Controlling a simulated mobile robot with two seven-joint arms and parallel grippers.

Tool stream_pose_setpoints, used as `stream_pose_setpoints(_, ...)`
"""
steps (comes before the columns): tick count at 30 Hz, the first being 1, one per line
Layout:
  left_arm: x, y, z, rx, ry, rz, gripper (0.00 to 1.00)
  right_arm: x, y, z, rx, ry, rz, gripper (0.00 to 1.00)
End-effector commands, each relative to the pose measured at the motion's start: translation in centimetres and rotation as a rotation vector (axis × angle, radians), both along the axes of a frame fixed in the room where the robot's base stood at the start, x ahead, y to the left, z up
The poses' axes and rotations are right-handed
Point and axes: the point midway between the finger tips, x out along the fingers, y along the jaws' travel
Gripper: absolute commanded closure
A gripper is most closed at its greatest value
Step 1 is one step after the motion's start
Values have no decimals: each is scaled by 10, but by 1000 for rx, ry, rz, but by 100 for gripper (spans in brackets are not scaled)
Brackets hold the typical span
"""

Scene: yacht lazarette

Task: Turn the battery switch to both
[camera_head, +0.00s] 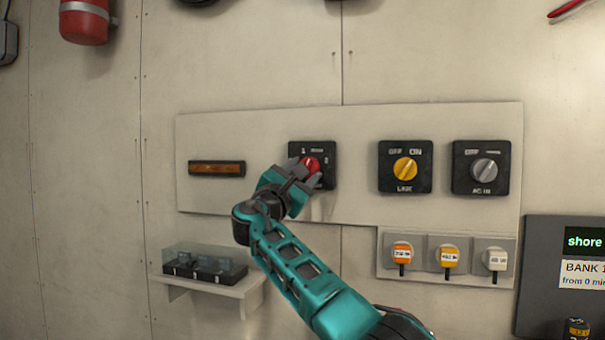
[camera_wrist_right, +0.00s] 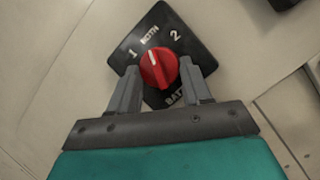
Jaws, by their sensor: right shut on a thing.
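The battery switch is a red knob (camera_head: 311,164) on a black square plate (camera_head: 325,151) on the pale wall panel. In the right wrist view the red knob (camera_wrist_right: 158,67) sits on the plate (camera_wrist_right: 184,42) with the labels 1, BOTH and 2. The white mark on the knob points up and slightly left, toward BOTH. My right gripper (camera_head: 305,172) is shut on the red knob, with one finger on each side of it in the right wrist view (camera_wrist_right: 163,76). My left gripper is not in view.
A yellow knob switch (camera_head: 405,169) and a grey knob switch (camera_head: 485,170) are to the right. A shelf (camera_head: 240,290) with a clear-covered box (camera_head: 205,264) is at lower left, near my right arm.

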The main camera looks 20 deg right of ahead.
Motion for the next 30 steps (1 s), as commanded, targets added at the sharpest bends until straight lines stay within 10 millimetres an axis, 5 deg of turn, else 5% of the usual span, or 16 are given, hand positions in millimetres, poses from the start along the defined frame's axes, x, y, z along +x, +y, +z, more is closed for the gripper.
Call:
stream_pose_setpoints(8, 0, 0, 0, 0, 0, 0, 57, 0, 1, 0, 1, 0, 3, 82)
stream_pose_setpoints(9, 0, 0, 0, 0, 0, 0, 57, 0, 1, 0, 0, 0, 3, 48)
stream_pose_setpoints(16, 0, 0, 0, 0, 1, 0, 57, 0, 0, 0, 0, 1, 1, 26)
stream_pose_setpoints(30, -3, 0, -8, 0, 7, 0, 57, -9, 11, -8, -1, 0, 4, 26)
